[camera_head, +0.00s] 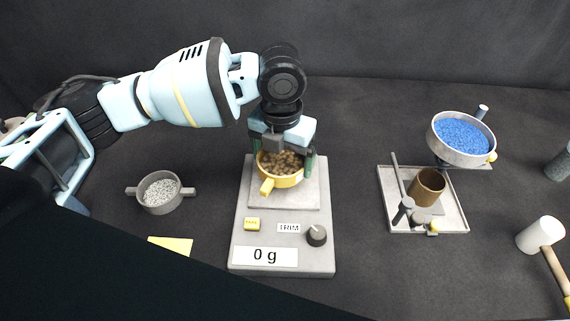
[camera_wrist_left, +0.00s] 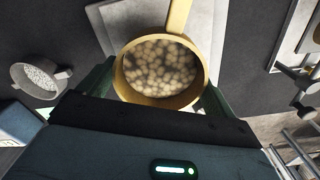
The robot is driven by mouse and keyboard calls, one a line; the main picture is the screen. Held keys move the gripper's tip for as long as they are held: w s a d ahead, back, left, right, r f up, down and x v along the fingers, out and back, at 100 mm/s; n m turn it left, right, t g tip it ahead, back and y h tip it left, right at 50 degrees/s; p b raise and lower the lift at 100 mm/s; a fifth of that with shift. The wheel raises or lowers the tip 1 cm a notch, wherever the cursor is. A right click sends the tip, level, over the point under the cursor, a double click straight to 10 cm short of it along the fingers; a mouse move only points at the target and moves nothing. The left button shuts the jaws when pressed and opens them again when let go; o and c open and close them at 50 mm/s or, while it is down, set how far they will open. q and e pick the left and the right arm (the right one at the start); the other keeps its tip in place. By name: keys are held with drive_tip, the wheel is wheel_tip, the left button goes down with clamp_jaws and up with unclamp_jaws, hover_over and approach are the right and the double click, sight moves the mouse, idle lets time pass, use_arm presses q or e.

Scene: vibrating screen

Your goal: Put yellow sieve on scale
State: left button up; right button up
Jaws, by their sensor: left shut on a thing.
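The yellow sieve (camera_head: 285,180), filled with brown lumps, is over the weighing plate of the grey scale (camera_head: 245,215) in the head view. The scale's display reads 0 g. My left gripper (camera_head: 283,160) is shut on the sieve from above and behind, with a finger on each side. In the left wrist view the sieve (camera_wrist_left: 127,92) sits between the green fingers, its handle pointing up in the picture. The scale (camera_wrist_left: 205,25) shows behind it. I cannot tell for sure whether the sieve touches the plate. My right gripper is not in view.
A grey bowl (camera_head: 161,206) of pale grains stands left of the scale, with a yellow pad (camera_head: 171,245) in front. Right of the scale stands a tray (camera_head: 456,219) with a brown cup (camera_head: 427,187) and a pan of blue grains (camera_head: 461,136). A mallet (camera_head: 541,235) lies far right.

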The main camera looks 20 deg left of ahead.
sight(285, 164)
use_arm(q)
drive_tip(key=shift+w, duration=0.1)
drive_tip(key=shift+w+d, duration=0.15)
drive_tip(key=shift+w, duration=0.1)
drive_tip(key=shift+f, duration=1.75)
drive_tip(key=shift+f, duration=0.2)
drive_tip(key=o, duration=0.8)
drive_tip(key=shift+c, duration=0.2)
drive_tip(key=shift+r, duration=0.1)
wheel_tip(285, 164, up, 12)
